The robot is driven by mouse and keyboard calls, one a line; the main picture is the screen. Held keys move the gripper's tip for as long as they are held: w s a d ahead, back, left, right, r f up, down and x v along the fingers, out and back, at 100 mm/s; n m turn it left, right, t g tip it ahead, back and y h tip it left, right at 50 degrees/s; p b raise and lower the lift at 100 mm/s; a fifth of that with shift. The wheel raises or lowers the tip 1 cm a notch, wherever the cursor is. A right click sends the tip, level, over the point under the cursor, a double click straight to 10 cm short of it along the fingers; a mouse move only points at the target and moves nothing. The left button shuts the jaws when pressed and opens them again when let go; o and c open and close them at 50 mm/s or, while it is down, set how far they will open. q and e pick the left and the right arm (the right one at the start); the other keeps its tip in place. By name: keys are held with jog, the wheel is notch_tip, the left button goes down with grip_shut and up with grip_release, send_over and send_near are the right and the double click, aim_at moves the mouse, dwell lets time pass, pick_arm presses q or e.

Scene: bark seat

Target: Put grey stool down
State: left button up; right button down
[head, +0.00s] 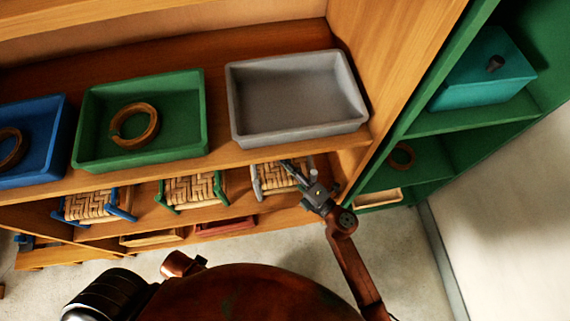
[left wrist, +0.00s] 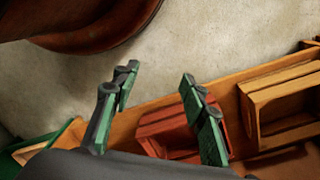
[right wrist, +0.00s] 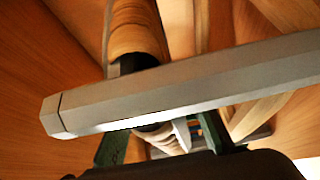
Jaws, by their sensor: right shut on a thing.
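The grey stool (head: 270,180) has a woven tan seat and is at the right end of the shelf level below the trays. My right gripper (head: 303,178) is at its right side, shut on its grey frame. In the right wrist view a grey rail (right wrist: 190,90) of the stool crosses in front of the fingers, which it partly hides. I cannot tell whether its feet touch the shelf. My left gripper (left wrist: 158,85) is open and empty, its fingers well apart; it does not show in the head view.
A blue stool (head: 88,207) and a green stool (head: 190,190) stand left on the same level. Above are a grey tray (head: 350,125), a green tray (head: 90,160) and a blue tray (head: 60,130). A green cabinet (head: 440,122) stands close on the right.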

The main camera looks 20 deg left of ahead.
jog(key=shift+f, duration=0.1)
pick_arm(q)
jog(key=shift+w+d, duration=0.1)
pick_arm(e)
jog(key=c, duration=1.5)
grip_release()
jog(key=shift+o, duration=0.2)
jog(key=shift+d, duration=0.15)
pick_arm(q)
notch_tip(320, 180, down, 10)
jog(key=s+a+p, duration=0.1)
jog(key=p, duration=0.2)
jog(key=shift+a+r, duration=0.15)
jog(key=shift+a, duration=0.1)
pick_arm(e)
jog(key=v, duration=1.1)
jog(key=shift+s+d, duration=0.25)
jog(key=shift+d, duration=0.1)
